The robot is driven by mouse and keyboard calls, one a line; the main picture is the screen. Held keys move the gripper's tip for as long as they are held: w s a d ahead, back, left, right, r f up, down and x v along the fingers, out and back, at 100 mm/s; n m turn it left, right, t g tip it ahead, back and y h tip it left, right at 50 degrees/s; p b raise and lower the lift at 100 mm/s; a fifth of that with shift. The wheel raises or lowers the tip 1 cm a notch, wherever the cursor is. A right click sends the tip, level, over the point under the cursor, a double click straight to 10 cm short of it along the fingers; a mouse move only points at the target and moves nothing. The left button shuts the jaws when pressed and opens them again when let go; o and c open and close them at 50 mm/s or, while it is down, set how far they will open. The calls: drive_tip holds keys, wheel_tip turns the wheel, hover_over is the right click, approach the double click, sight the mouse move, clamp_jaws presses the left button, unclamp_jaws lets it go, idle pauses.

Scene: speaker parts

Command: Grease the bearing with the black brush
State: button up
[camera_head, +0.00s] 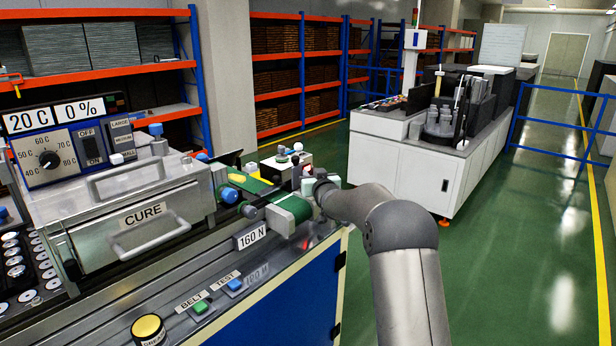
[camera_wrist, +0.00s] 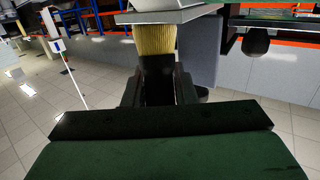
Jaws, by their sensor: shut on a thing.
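In the wrist view my gripper (camera_wrist: 158,92) is shut on the black brush (camera_wrist: 157,70). Its tan bristles (camera_wrist: 155,40) point away from me. Their tips meet the lower edge of a pale grey block (camera_wrist: 170,14) in the picture; I cannot tell whether they touch it. In the head view my gripper (camera_head: 308,186) is at the right end of the green belt, largely hidden by my wrist, and the brush cannot be made out. I cannot pick out the bearing with certainty. A yellow-topped round item (camera_head: 148,328), its label partly cut off, is at the bench front.
The CURE box (camera_head: 145,215) and heater panel (camera_head: 60,145) stand on the left. The green belt (camera_head: 290,206) has a 160 N sign (camera_head: 251,236). Belt and test buttons (camera_head: 201,307) line the front.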

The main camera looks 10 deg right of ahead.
drive_tip(key=shift+f+b, duration=0.15)
drive_tip(key=shift+b, duration=0.35)
drive_tip(key=shift+s+a+f+b, duration=0.1)
drive_tip(key=shift+s+a+b, duration=0.35)
drive_tip(key=shift+b, duration=0.5)
drive_tip(key=shift+s+a+b, duration=0.75)
drive_tip(key=shift+a+b, duration=0.35)
drive_tip(key=shift+b, duration=0.15)
drive_tip(key=shift+r, duration=0.2)
wheel_tip(320, 180, up, 6)
drive_tip(key=p, duration=0.2)
drive_tip(key=shift+p, duration=0.35)
